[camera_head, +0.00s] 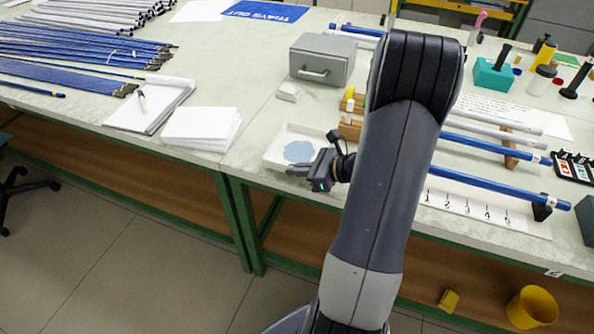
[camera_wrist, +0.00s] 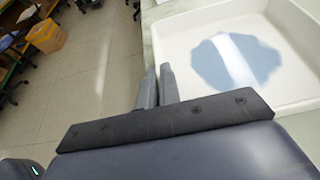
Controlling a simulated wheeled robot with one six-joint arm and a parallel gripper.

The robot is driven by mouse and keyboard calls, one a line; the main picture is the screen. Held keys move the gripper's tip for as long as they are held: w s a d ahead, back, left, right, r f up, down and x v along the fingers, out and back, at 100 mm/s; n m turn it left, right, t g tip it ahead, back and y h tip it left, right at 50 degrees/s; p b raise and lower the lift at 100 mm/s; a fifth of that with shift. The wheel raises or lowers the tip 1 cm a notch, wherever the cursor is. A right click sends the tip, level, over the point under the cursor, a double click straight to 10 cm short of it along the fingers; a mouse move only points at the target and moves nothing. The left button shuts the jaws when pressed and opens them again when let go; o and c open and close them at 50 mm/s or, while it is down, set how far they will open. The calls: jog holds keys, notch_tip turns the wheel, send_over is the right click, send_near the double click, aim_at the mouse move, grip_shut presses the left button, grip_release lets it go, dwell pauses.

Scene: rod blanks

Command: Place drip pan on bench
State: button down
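The drip pan is a shallow white tray (camera_head: 277,148) with a grey-blue puddle in it, at the bench's front edge in the head view. In the wrist view the drip pan (camera_wrist: 185,55) fills the upper right. My gripper (camera_head: 291,170) is at the pan's near side. In the wrist view its fingers (camera_wrist: 157,84) are close together, with the pan's near wall appearing to run between them. The bench (camera_head: 255,125) has a pale top on a green frame. Whether the pan rests on it or sits slightly above is hard to tell.
A grey metal box (camera_head: 322,60) and small wooden blocks stand behind the pan. White paper (camera_head: 202,128) and a clipboard lie to the left. Blue rods (camera_head: 497,188) on supports lie right of my arm. A yellow bin (camera_head: 532,307) stands on the floor.

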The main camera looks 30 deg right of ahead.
jog(key=shift+f, duration=0.15)
jog(key=c, duration=2.1)
grip_release()
jog(key=shift+f, duration=0.25)
jog(key=o, duration=0.5)
jog(key=shift+c, duration=0.2)
jog(key=shift+r, duration=0.1)
jog(key=shift+r, duration=0.2)
jog(key=v, duration=1.2)
jog(key=shift+f+p, duration=0.1)
jog(key=shift+p, duration=0.25)
